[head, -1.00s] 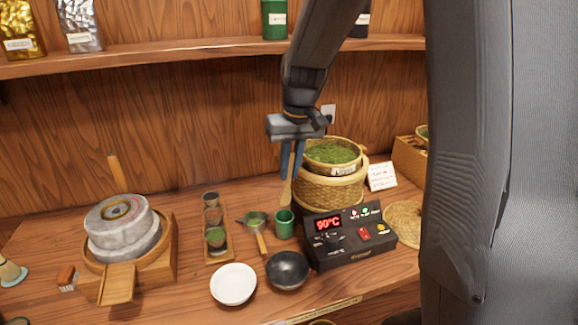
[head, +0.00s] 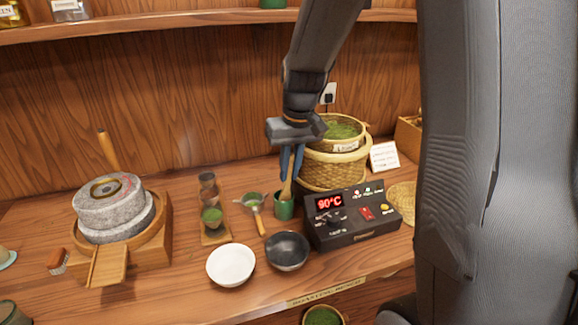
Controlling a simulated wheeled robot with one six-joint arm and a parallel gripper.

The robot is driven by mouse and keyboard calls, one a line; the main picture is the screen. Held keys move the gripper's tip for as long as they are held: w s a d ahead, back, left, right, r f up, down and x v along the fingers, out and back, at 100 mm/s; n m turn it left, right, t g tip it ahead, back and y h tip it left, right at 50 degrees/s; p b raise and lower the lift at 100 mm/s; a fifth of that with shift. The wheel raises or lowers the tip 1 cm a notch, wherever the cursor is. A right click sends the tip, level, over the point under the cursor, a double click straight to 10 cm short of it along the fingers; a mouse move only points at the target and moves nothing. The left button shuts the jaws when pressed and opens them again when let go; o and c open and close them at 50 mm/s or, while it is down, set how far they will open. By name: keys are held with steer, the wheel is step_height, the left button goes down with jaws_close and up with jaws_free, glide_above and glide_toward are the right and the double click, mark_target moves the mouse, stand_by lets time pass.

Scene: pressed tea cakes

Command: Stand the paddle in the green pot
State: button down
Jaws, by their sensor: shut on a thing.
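The green pot (head: 284,210) stands on the table, left of the black control box. My gripper (head: 289,172) points down above the pot. Its blue fingers are shut on the wooden paddle (head: 287,190), which hangs nearly upright with a slight tilt. The paddle's lower end is at the pot's mouth and appears to be inside it, hidden by the pot's near wall. I cannot tell whether it touches the bottom.
The control box (head: 350,216) reads 90°C close on the right. A woven basket (head: 335,168) stands behind. A strainer (head: 254,203), black bowl (head: 287,251) and white bowl (head: 231,265) lie nearby. A stone mill (head: 112,205) is at left.

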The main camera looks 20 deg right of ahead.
mark_target(292, 155)
steer(key=shift+f, duration=0.3)
steer(key=c, duration=1.7)
jaws_free()
steer(key=shift+o, duration=0.2)
steer(key=shift+r, duration=0.1)
steer(key=r, duration=0.2)
steer(key=r+b, duration=0.1)
steer(key=r, duration=0.2)
steer(key=s+r, duration=0.1)
steer(key=r, duration=0.1)
steer(key=shift+d+r+b, duration=0.3)
